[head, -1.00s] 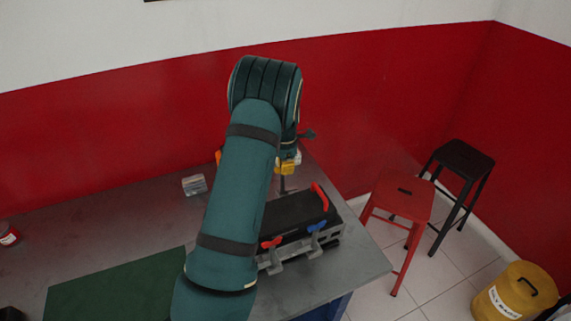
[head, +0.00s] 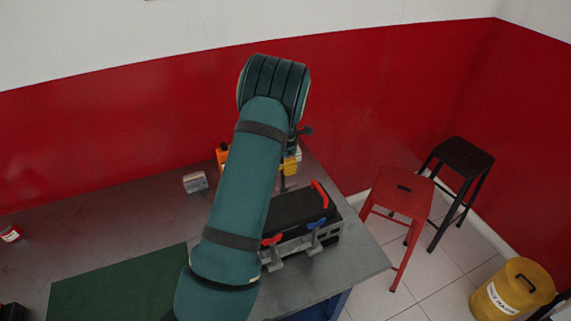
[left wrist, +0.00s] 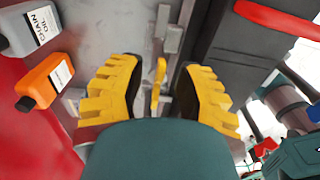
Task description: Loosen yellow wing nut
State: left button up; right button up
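The yellow wing nut (left wrist: 158,82) shows in the left wrist view, on edge, in front of a grey metal bracket. My left gripper (left wrist: 160,92) has its two yellow fingers apart, one on each side of the wing nut, with a visible gap on both sides. In the head view my left arm hides the wing nut, and only a bit of the yellow gripper (head: 291,164) shows behind the arm. The black-topped engine trainer (head: 295,208) stands on the bench with a red wing nut (head: 272,240) and a blue wing nut (head: 316,225) on its front. My right gripper is not in view.
An orange bottle (left wrist: 45,80) and a grey chain oil bottle (left wrist: 30,28) stand near the wall. A small box (head: 195,182) and a green mat (head: 120,285) lie on the grey bench (head: 90,235). A red stool (head: 400,192) is off to the right.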

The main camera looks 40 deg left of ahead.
pick_arm(q)
jog(key=shift+w+r, duration=0.15)
jog(key=shift+r, duration=0.45)
notch_tip(320, 180, up, 11)
jog(key=shift+s+f, duration=0.15)
jog(key=shift+s, duration=0.05)
dwell(0.5)
